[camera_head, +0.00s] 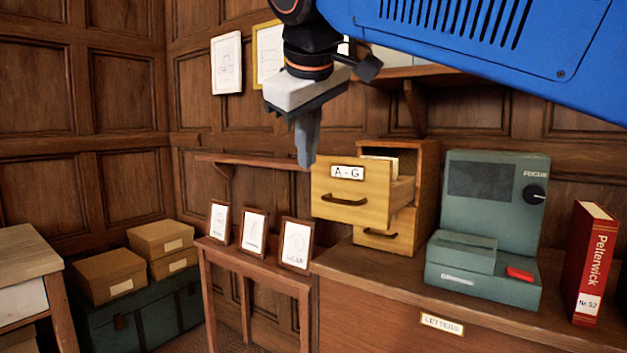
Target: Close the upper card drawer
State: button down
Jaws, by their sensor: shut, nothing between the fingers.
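The card cabinet (428,165) is a wooden box with two drawers, standing on the brown counter. Its upper card drawer (330,201), labelled "A - G" with a dark handle, is pulled well out toward the left front, and pale cards show inside it. The lower drawer (391,243) is pulled out less, its front partly hidden under the upper one. My gripper (306,160) hangs pointing down, shut and empty, above and just left of the upper drawer's front. I cannot tell whether it touches the drawer.
A green machine (482,230) with a red key stands right of the cabinet. A red book (592,265) stands farther right. Three framed cards (254,231) stand on a small side table (248,263) at left. A wall shelf (430,71) is above the cabinet.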

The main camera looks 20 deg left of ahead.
send_near(315, 200)
notch_tip(315, 200, down, 4)
jog(key=a, duration=0.1)
jog(key=shift+w+r, duration=0.1)
jog(key=shift+w, duration=1.1)
jog(key=shift+w, duration=0.1)
jog(key=w+d, duration=0.2)
jog(key=w, duration=0.4)
jog(key=w+d, duration=0.2)
jog(key=w, duration=0.5)
jog(key=w+d, duration=0.2)
jog(key=w, duration=0.4)
jog(key=shift+w+d, duration=0.15)
jog(key=shift+d, duration=0.25)
jog(key=shift+w+d, duration=0.2)
jog(key=shift+w, duration=0.45)
jog(key=shift+w+r, duration=0.1)
